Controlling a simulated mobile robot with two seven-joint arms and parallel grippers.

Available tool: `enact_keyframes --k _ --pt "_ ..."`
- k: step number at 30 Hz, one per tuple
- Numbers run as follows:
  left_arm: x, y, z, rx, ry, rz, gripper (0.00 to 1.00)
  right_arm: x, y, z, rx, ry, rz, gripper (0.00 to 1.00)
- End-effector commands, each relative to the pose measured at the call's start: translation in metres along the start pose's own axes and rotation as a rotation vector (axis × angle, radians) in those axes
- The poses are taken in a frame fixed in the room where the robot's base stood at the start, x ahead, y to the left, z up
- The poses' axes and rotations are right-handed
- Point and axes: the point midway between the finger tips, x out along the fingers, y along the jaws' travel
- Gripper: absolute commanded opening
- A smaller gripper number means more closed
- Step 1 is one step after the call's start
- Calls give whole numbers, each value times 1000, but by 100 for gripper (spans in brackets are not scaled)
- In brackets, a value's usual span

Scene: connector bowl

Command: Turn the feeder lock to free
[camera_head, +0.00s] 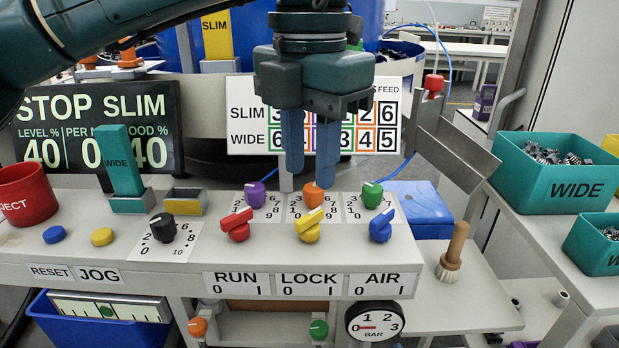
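The lock switch is a yellow rotary knob (308,227) on the sloped panel, above the LOCK label (308,284) with marks 0 and I. Its bar lies slanted, with one end to the upper right and the other to the lower left. My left gripper (311,178) comes down from above with two blue fingers. The fingers are apart with a gap and nothing between them. Their tips are above and behind the yellow knob in the picture, near the orange knob (313,194). My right gripper is not in view.
A red RUN switch (237,226) and a blue AIR switch (381,228) flank the yellow one closely. Purple (255,195) and green (372,195) knobs stand behind. A black dial (162,228) is further left. A wooden-handled brush (453,249) stands at the right.

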Motion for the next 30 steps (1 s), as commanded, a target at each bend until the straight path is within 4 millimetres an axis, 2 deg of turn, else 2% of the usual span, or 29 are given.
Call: enact_keyframes --k 1,3,9,14,24,26,30 --pt "-17 0 0 -1 -2 0 31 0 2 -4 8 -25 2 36" --pt "-32 0 0 -1 -1 0 31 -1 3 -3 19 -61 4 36" --pt "-62 0 0 -1 -1 0 31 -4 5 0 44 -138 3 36" --pt "-71 0 0 -1 1 0 31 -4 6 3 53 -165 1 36" --pt "-73 0 0 -1 1 0 31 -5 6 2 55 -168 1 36" --pt "-78 0 0 -1 1 0 31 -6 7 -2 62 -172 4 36" --pt "-107 0 0 -1 0 0 31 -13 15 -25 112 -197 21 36"
